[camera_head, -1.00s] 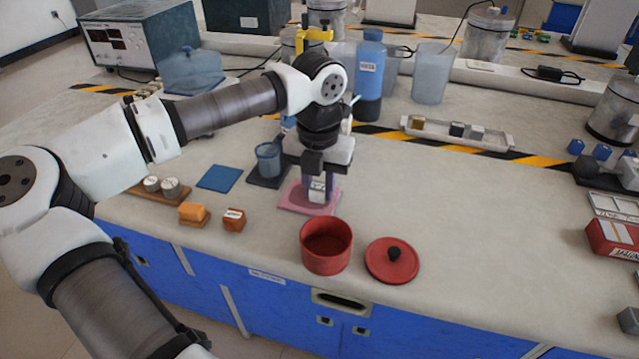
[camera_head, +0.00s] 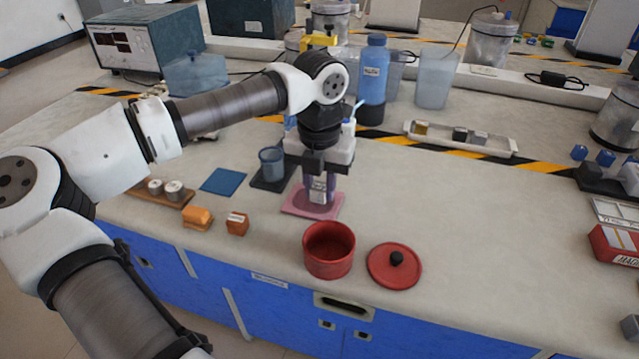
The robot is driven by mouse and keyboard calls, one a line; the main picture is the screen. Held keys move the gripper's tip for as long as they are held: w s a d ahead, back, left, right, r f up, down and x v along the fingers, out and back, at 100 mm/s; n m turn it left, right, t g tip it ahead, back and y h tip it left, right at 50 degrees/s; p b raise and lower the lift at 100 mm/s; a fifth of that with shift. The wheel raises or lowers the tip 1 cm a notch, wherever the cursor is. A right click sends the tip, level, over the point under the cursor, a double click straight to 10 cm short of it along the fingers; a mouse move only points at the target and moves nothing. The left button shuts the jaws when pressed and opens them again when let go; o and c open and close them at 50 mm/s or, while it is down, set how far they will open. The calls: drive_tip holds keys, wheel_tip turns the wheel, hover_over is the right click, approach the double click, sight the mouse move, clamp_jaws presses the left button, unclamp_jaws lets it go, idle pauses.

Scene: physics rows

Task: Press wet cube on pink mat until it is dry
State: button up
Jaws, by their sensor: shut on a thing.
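The pink mat (camera_head: 296,208) lies flat on the bench, behind the red pot. My gripper (camera_head: 317,192) points straight down over the mat, with its fingertips at about mat height. It is shut on a small greyish cube (camera_head: 318,196) that shows between the fingers. The cube is low at the mat, but whether it touches cannot be told for sure. Its wetness is too small to see. A darker pink patch shows on the mat around the fingers.
A blue cup (camera_head: 271,163) on a dark pad stands just left of the gripper. A blue mat (camera_head: 223,181), orange blocks (camera_head: 197,217), a red pot (camera_head: 328,250) and its lid (camera_head: 394,266) are near. A tray of cubes (camera_head: 462,138) lies behind right. Bench right of the mat is clear.

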sight(323, 187)
drive_tip(key=shift+f+b, duration=0.6)
drive_tip(key=shift+b, duration=0.1)
idle(1.4)
drive_tip(key=shift+r, duration=0.1)
drive_tip(key=shift+s+d+r+p, duration=0.1)
drive_tip(key=shift+d+r+p, duration=0.2)
drive_tip(key=shift+r, duration=0.35)
drive_tip(key=shift+r+p, duration=1.6)
drive_tip(key=shift+r, duration=0.95)
